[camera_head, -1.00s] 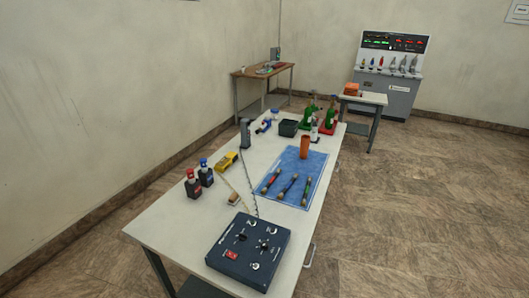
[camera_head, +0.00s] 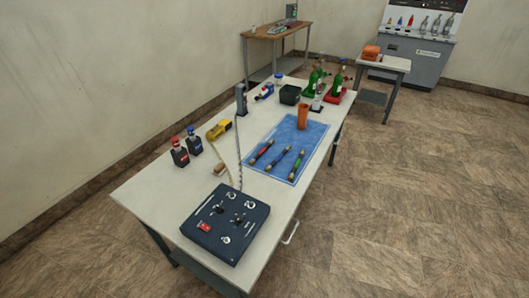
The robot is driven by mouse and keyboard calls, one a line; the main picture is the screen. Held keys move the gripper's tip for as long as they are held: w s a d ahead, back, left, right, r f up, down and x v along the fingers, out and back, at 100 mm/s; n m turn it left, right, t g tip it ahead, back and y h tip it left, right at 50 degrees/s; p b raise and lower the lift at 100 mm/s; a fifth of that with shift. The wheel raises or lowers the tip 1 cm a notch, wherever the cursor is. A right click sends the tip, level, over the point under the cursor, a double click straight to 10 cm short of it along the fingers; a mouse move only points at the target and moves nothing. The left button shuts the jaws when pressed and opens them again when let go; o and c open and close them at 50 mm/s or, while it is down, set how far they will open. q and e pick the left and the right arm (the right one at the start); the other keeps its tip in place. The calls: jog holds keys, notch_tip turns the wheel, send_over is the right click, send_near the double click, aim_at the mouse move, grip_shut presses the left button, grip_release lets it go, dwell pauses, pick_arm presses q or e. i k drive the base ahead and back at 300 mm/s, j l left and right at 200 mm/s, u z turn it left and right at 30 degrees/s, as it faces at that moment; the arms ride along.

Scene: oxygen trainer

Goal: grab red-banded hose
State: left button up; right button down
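The red-banded hose (camera_head: 262,151) lies on the blue mat (camera_head: 309,141) on the long white table (camera_head: 156,204). It is a short dark tube with a red band, the leftmost of three hoses lying slantwise side by side. A blue-banded hose (camera_head: 279,160) lies in the middle and a green-banded hose (camera_head: 297,165) on the right. They lie apart from one another. Neither of my grippers is in view, and nothing covers the hoses.
An orange cup (camera_head: 303,117) stands at the mat's far end. A dark control box (camera_head: 227,224) sits at the near end. The floor (camera_head: 420,190) right of the table is clear.

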aim_at(252, 161)
jog(key=i+l+u, duration=0.1)
jog(key=u, duration=0.75)
jog(key=i+l+u, duration=0.1)
jog(key=l+u, duration=0.25)
jog(key=l, duration=0.3)
jog(key=l+u, duration=0.35)
jog(key=l, duration=0.35)
jog(key=l+u, duration=0.35)
jog(key=l, duration=0.35)
